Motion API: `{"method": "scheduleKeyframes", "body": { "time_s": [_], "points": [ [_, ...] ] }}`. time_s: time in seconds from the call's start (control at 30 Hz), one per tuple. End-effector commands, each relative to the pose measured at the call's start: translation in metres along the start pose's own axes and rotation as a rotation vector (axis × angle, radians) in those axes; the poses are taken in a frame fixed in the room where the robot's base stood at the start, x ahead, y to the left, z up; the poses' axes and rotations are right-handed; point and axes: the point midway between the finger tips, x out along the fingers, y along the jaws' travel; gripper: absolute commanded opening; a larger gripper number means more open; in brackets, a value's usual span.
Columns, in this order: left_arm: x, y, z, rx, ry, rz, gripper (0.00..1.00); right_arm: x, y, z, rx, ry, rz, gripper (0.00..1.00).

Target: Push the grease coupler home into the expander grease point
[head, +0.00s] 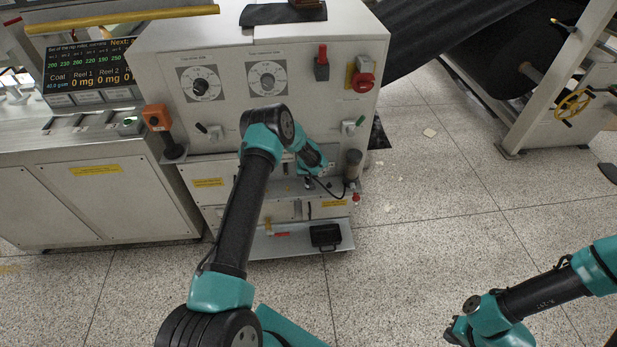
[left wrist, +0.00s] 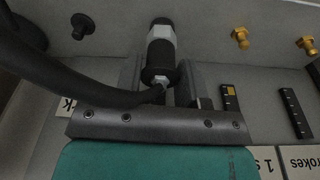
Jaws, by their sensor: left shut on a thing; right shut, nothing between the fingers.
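The grease coupler (left wrist: 161,45), a silver and black cylinder with a black hose (left wrist: 50,75) behind it, sits between the fingers of my left gripper (left wrist: 163,85). That gripper is shut on it. The coupler's front end points at the grey panel; the expander grease point there is hidden behind it, so I cannot tell how far it is seated. In the head view my left gripper (head: 308,182) is at the machine's lower front, where the coupler is too small to make out. My right gripper (head: 458,332) is shut and empty, over the floor at lower right.
Brass fittings (left wrist: 240,38) stand on the panel right of the coupler, and a black knob (left wrist: 82,26) is to its left. A grey cylinder (head: 352,165) stands beside the hose. A lower shelf holds a black box (head: 325,236). The floor at right is mostly clear.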

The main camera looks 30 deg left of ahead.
Motion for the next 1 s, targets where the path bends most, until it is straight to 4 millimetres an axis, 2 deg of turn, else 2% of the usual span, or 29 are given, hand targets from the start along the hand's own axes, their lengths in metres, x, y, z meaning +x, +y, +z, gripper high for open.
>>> {"method": "scheduleKeyframes", "body": {
  "time_s": [0.17, 0.2, 0.5, 0.8, 1.0],
  "points": [
    [0.003, 0.000, 0.001, 0.000, 0.000, 0.000, 0.05, 0.000, 0.000, 0.000, 0.000, 0.000, 0.000, 0.00],
    [0.003, 0.000, 0.000, 0.000, 0.000, 0.000, 0.40, 0.000, 0.000, 0.000, 0.000, 0.000, 0.000, 0.00],
    [0.003, 0.000, 0.001, 0.000, 0.000, 0.000, 0.67, 0.000, 0.000, 0.000, 0.000, 0.000, 0.000, 0.00],
    [0.001, 0.000, 0.001, 0.000, 0.000, 0.000, 0.67, 0.000, 0.000, 0.000, 0.000, 0.000, 0.000, 0.00],
    [-0.016, 0.000, 0.000, 0.001, 0.001, 0.001, 0.67, 0.000, 0.000, 0.000, 0.000, 0.000, 0.000, 0.00]
  ]
}}
